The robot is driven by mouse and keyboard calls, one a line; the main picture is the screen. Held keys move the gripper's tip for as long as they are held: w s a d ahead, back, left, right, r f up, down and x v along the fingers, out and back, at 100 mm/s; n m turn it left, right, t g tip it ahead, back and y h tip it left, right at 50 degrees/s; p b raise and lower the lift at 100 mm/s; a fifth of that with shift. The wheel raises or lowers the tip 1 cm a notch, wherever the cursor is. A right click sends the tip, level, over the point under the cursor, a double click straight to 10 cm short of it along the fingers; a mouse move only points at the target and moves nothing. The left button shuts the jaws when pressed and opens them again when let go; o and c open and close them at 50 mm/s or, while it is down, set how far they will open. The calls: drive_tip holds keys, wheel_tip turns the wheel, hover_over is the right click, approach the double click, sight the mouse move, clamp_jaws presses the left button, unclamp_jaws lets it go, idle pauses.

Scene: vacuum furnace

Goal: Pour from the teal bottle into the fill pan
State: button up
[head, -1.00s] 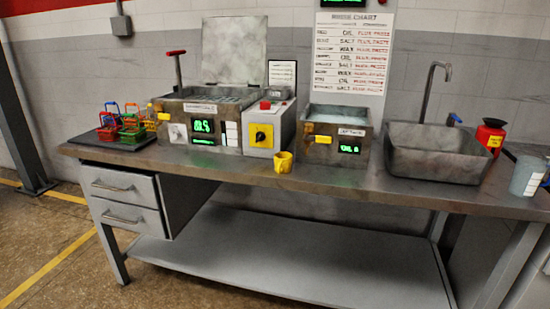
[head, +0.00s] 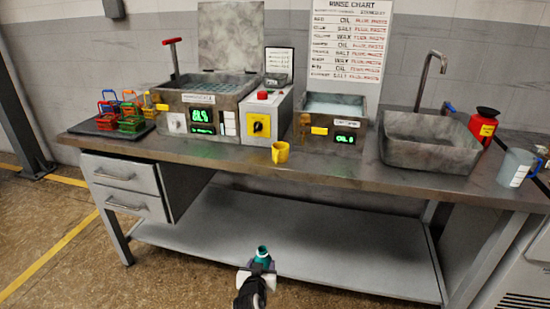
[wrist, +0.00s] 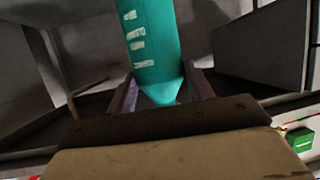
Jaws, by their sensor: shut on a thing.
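The teal bottle (head: 263,255) is in my gripper (head: 258,268), low in front of the bench in the head view. In the wrist view the bottle (wrist: 152,45) shows large, with white marks on its side, between the two fingers (wrist: 162,92). My gripper is shut on it. The bottle's far end is cut off by the top of the wrist view. A small grey pan (head: 277,79) sits behind the red knob of the control box; it may be the fill pan, but I cannot read a label. My gripper is well apart from it.
A larger tank (head: 190,120) and a smaller tank (head: 323,140) stand on the bench (head: 230,158). Coloured baskets (head: 122,112) stand left; a sink (head: 430,150), red container (head: 482,126) and grey jug (head: 516,166) stand right. The lower shelf (head: 330,245) is clear.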

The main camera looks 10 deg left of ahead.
drive_tip(key=w+a+r+p, duration=0.2)
drive_tip(key=a+r, duration=0.2)
drive_tip(key=r, duration=0.4)
drive_tip(key=w+a+r+p, duration=0.2)
drive_tip(key=a+r+p, duration=0.1)
drive_tip(key=r, duration=0.6)
drive_tip(key=w+a+r+p, duration=0.2)
drive_tip(key=a+r, duration=0.3)
drive_tip(key=r, duration=0.4)
drive_tip(key=shift+m+h+p, duration=0.3)
drive_tip(key=shift+h, duration=0.1)
drive_tip(key=a+r+p, duration=0.1)
drive_tip(key=r, duration=0.4)
drive_tip(key=a+r+p, duration=0.1)
drive_tip(key=r, duration=0.4)
drive_tip(key=a+r+p, duration=0.2)
drive_tip(key=r, duration=0.3)
drive_tip(key=shift+s+a, duration=0.1)
drive_tip(key=shift+c, duration=0.2)
wheel_tip(320, 180, up, 16)
drive_tip(key=s+a+m+h+p, duration=0.1)
drive_tip(key=s+a+p, duration=0.1)
drive_tip(key=p, duration=0.1)
drive_tip(key=shift+s+a+p, duration=0.15)
drive_tip(key=shift+a+p, duration=0.05)
drive_tip(key=shift+p, duration=0.2)
